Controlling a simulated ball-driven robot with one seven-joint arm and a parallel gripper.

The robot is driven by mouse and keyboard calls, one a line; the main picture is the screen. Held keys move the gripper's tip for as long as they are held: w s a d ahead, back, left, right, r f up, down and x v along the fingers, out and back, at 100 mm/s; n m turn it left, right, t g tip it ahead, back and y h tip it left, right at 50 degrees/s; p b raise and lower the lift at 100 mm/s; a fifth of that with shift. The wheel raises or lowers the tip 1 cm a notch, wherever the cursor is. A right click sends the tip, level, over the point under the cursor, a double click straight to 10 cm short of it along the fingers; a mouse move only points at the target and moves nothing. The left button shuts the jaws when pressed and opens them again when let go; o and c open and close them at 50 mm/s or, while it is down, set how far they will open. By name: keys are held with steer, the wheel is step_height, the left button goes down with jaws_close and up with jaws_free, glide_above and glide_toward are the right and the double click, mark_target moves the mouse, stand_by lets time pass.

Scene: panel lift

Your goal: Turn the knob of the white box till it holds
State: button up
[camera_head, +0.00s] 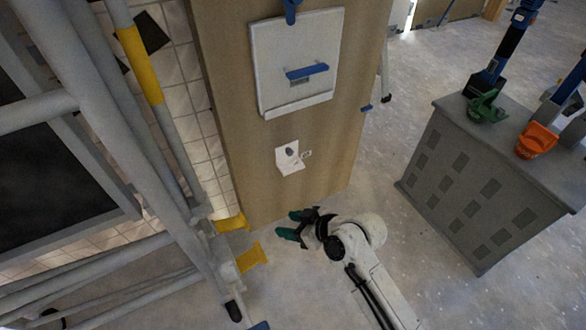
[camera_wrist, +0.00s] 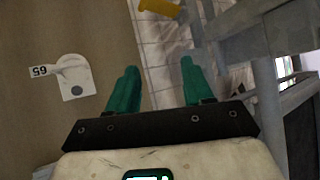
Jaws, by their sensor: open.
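The small white box (camera_head: 286,165) is fixed low on the tan panel, with a grey knob (camera_head: 291,152) on its face. In the wrist view the white box (camera_wrist: 79,84) is at the left, with a pale lever-like part and a round grey spot on it. A small tag reading 65 upside down sits beside it. My gripper (camera_head: 291,225) has green fingers, spread apart and empty, below the box in the head view. In the wrist view my gripper (camera_wrist: 158,78) points past the panel's edge, with the box off to one side, untouched.
The tan panel (camera_head: 229,100) carries a larger white panel (camera_head: 290,45) with a blue handle (camera_head: 307,71). Grey scaffold tubes (camera_head: 90,70) with yellow parts stand close at the left. A grey cabinet (camera_head: 470,190) with tools stands at the right. The floor between is clear.

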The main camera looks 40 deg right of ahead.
steer(key=w+d+f+m+t+h+b, duration=0.1)
steer(key=w+d+f+t+h+b, duration=0.1)
steer(key=w+d+t+b, duration=0.3)
steer(key=m+t+h+b, duration=0.2)
steer(key=m+h, duration=0.2)
steer(key=h, duration=0.2)
glide_toward(291, 153)
steer(key=x, duration=0.8)
steer(key=shift+w+d+b, duration=0.1)
steer(key=shift+w+b, duration=0.1)
steer(key=shift+b, duration=0.1)
jaws_close()
